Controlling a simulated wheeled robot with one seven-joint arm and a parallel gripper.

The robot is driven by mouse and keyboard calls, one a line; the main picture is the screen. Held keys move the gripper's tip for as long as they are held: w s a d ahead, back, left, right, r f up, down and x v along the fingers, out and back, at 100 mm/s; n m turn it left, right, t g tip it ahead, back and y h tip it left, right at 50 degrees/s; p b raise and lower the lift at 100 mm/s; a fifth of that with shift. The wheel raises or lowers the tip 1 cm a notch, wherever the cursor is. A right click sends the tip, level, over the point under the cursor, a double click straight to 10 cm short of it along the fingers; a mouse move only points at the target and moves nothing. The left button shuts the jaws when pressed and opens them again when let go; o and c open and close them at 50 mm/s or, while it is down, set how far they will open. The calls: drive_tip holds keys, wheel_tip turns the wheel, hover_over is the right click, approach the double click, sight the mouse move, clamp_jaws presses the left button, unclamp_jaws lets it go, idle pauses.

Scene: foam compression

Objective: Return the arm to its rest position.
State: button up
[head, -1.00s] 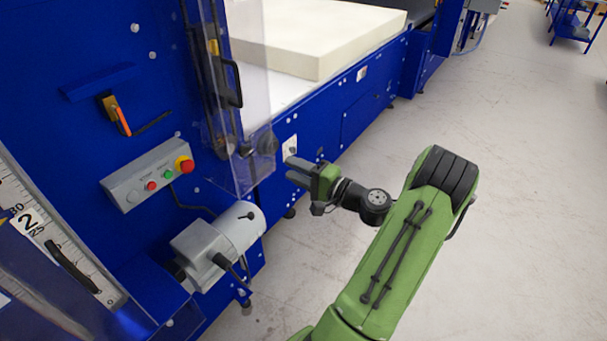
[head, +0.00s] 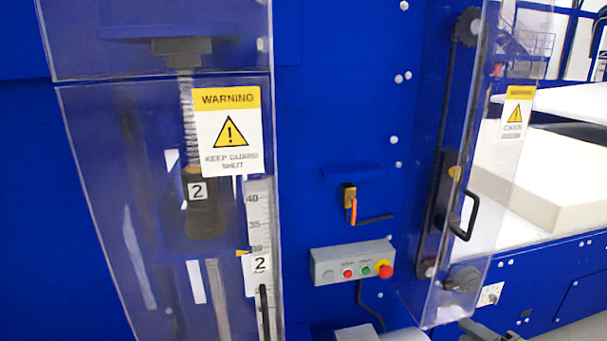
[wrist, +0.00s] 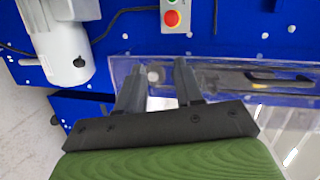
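My gripper (wrist: 157,78) shows in the wrist view with its two dark fingers apart and nothing between them, so it is open. Behind the fingertips is the clear guard (wrist: 225,75) of the blue machine; I cannot tell the exact distance. In the head view my arm is almost wholly out of the picture. Only a small dark part shows at the bottom edge, below the clear chain guard (head: 497,180), and it may be my gripper's end.
The blue machine (head: 330,110) fills the head view. A grey button box (head: 352,262) with a red stop button sits on it. A clear guard with a warning label (head: 228,130) covers a screw and scale. A cream foam block (head: 560,180) lies right.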

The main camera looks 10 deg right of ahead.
drive_tip(key=a+r+n+g, duration=0.2)
drive_tip(key=a+n+g, duration=0.8)
drive_tip(key=a, duration=1.2)
drive_tip(key=s+a+r+n+h, duration=0.2)
drive_tip(key=s, duration=0.5)
drive_tip(key=s+a+r+n+h, duration=0.1)
drive_tip(key=s+a+r+n, duration=0.1)
drive_tip(key=s, duration=0.5)
drive_tip(key=shift+s+r+h, duration=0.15)
drive_tip(key=shift+r+h, duration=0.25)
drive_tip(key=shift+r, duration=0.15)
